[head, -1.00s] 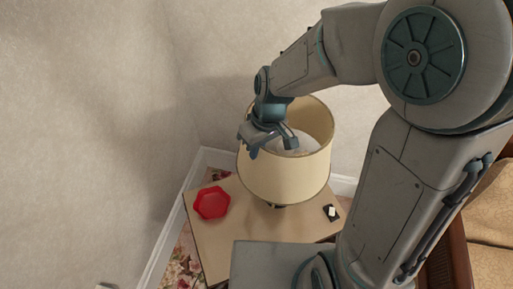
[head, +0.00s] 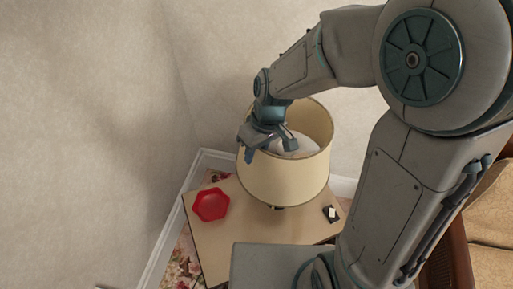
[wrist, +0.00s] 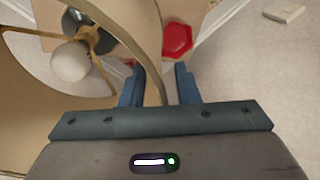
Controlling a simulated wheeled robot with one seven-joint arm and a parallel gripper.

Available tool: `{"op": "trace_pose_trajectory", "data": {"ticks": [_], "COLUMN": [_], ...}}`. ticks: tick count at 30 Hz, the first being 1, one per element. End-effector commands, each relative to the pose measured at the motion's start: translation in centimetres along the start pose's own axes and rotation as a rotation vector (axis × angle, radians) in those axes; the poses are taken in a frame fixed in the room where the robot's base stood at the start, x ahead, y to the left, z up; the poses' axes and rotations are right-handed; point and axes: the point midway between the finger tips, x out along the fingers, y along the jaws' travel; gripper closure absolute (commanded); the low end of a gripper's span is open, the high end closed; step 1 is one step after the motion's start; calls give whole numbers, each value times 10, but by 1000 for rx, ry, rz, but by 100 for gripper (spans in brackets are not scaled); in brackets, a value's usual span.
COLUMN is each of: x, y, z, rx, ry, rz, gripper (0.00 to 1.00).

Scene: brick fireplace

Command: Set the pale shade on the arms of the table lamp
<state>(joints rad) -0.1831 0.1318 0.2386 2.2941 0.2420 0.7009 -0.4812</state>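The pale shade (head: 285,178) sits around the table lamp on a small table, its top open towards me and nearly level. In the wrist view the shade's rim (wrist: 118,35) curves down between my fingers. A white bulb (wrist: 70,61), a dark hub and brown arms (wrist: 105,73) of the lamp show inside the shade. I cannot tell whether the shade rests fully on the arms. My gripper (wrist: 160,87) is open, one finger inside the shade wall and one outside, with space beside the wall. The lamp's base is mostly hidden under the shade.
A red dish (head: 211,204) stands on the wooden table (head: 215,248) to the left of the lamp. A small black item with a white top (head: 331,213) lies to the right. A wall stands close behind. A brown sofa (head: 490,215) is at the right edge.

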Motion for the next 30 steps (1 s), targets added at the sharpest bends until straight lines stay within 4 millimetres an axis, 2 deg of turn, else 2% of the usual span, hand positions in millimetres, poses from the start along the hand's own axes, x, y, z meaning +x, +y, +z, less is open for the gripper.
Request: {"op": "trace_pose_trajectory", "data": {"ticks": [5, 15, 21, 25, 30], "x": [-13, -88, -123, -134, -138], "y": [0, 0, 0, 0, 0], "z": [-1, -1, -1, -1, 0], "rx": [0, 0, 0, 0, 0], "ry": [4, 6, 4, 2, 0], "rz": [2, 3, 2, 2, 0], "gripper": [72, 72, 72, 72, 72]}}
